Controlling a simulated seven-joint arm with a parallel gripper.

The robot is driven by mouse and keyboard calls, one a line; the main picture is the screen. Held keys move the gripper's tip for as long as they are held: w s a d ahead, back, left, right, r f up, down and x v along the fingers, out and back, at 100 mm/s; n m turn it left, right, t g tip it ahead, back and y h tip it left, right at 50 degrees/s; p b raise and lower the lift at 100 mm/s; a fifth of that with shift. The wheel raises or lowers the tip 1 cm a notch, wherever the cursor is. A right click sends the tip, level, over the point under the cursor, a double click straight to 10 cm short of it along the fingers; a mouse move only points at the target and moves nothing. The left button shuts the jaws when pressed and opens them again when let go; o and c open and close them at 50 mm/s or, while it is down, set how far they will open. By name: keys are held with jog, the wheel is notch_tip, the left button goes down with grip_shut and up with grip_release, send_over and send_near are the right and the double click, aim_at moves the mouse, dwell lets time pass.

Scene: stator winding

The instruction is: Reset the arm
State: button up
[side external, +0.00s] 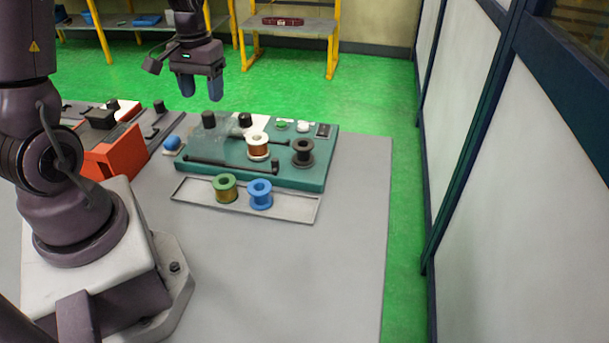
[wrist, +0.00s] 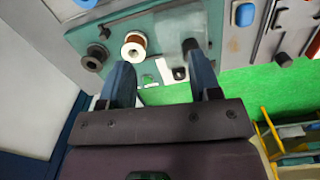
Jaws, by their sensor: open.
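My gripper (side external: 201,88) is open and empty, with two blue fingers pointing down. It is raised above the work, near the back left of the green board (side external: 310,178). In the wrist view my gripper (wrist: 159,80) shows its fingers apart with nothing between the tips. On the board stand a white spool (side external: 258,147) with copper wire and a black spool (side external: 302,152); in the wrist view the white spool (wrist: 134,46) and the black spool (wrist: 95,57) lie beyond the left finger.
A shallow tray (side external: 290,207) in front of the board holds a green spool (side external: 225,187) and a blue spool (side external: 260,194). An orange-red block (side external: 113,154) and other fixtures stand left of the board. The grey table (side external: 345,250) is clear at front right. A white wall panel (side external: 500,200) stands further right.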

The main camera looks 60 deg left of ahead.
jog(key=s+d+r+m+t, duration=0.3)
jog(key=d+r, duration=0.4)
jog(key=d, duration=0.3)
jog(key=s+d+r+m+t, duration=0.2)
jog(key=s+d+r+m, duration=0.1)
jog(key=d+r, duration=0.4)
jog(key=d+m, duration=0.1)
jog(key=d, duration=0.2)
jog(key=shift+s+d+m+t, duration=0.25)
jog(key=shift+d+m+t, duration=0.05)
jog(key=shift+m+t, duration=0.1)
